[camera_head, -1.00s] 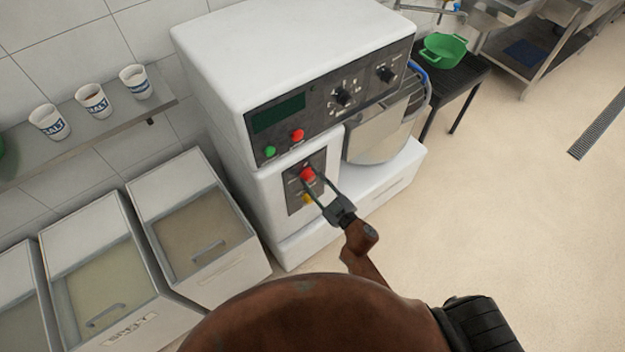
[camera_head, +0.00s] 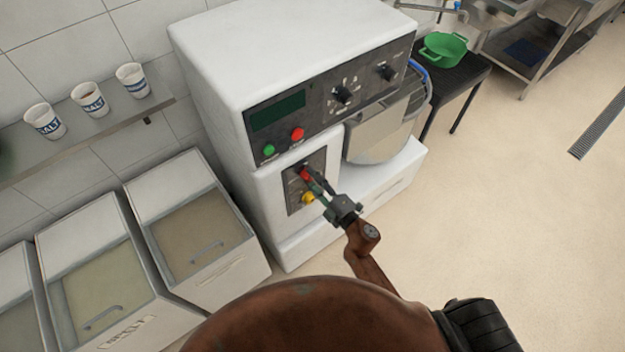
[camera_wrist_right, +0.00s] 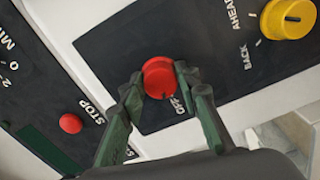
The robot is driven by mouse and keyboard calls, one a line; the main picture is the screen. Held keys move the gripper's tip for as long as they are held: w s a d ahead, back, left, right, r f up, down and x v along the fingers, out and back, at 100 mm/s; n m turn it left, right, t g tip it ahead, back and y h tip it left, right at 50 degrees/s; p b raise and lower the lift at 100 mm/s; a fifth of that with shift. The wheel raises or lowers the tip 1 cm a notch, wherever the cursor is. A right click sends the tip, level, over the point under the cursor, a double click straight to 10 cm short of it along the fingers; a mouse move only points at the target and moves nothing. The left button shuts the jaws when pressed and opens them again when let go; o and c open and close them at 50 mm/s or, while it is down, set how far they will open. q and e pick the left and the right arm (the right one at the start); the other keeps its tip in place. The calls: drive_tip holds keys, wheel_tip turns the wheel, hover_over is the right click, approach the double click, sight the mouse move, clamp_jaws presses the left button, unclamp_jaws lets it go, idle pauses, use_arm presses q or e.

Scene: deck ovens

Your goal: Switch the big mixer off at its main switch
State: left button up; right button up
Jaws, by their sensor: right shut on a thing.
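The big mixer (camera_head: 270,60) is a white machine with a dark control panel on its upper front. A lower dark plate carries the red main switch (camera_head: 306,173), which shows large in the right wrist view (camera_wrist_right: 158,77) with the word OFF beside it. My right gripper (camera_head: 312,180) is at this switch, its two fingers (camera_wrist_right: 157,92) on either side of the red knob and shut on it. In the head view the fingers partly cover the knob. My left gripper is not in view.
A yellow knob (camera_head: 308,198) sits just below the red one, marked AHEAD and BACK. A red STOP button (camera_wrist_right: 71,123) and a green button (camera_head: 269,151) are on the upper panel. Lidded bins (camera_head: 195,215) stand left; open floor (camera_head: 500,220) lies right.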

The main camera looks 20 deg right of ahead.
drive_tip(key=shift+f+n, duration=0.1)
drive_tip(key=shift+n, duration=1)
drive_tip(key=shift+b, duration=0.3)
drive_tip(key=o, duration=1.1)
drive_tip(key=shift+o, duration=0.2)
drive_tip(key=v, duration=1.2)
